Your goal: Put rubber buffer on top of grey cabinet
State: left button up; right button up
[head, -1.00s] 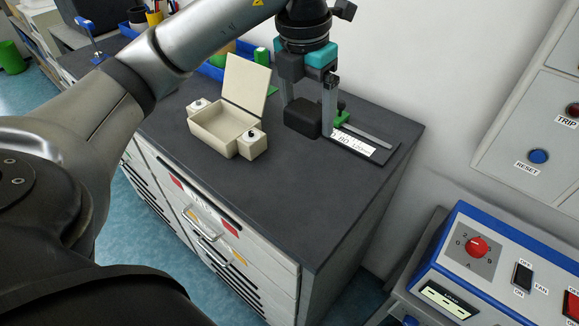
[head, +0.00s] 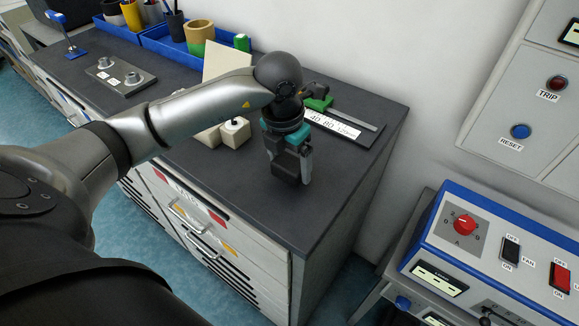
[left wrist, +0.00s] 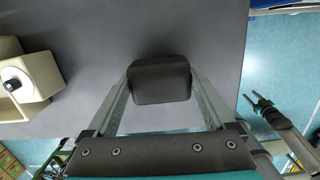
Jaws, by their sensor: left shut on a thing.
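The rubber buffer is a dark block (left wrist: 160,82), held between the two grey fingers of my left gripper (head: 291,176). In the head view that gripper points down over the dark top of the grey cabinet (head: 225,178), near its front right part. The block is right of the beige box and in front of the labelled plate. I cannot tell whether it touches the cabinet top. What looks like my right gripper (left wrist: 254,102) shows at the right of the left wrist view, beyond the cabinet edge, with two prongs apart. It is not in the head view.
The beige lidded box (head: 205,137) with knobbed blocks stands left of my gripper. The plate (head: 340,125) with a green clamp lies behind. A metal plate (head: 120,76) and blue trays (head: 170,45) are further back. A control box (head: 480,235) stands at right. The cabinet's front right top is clear.

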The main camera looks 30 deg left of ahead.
aim_at(285, 167)
pick_arm(q)
jog(key=shift+f, duration=0.75)
jog(key=shift+f, duration=0.1)
jog(key=o, duration=1.2)
jog(key=r, duration=0.4)
jog(key=s+r, duration=0.1)
jog(key=r, duration=0.7)
jog(key=shift+s+a+r, duration=0.1)
jog(key=shift+s, duration=0.15)
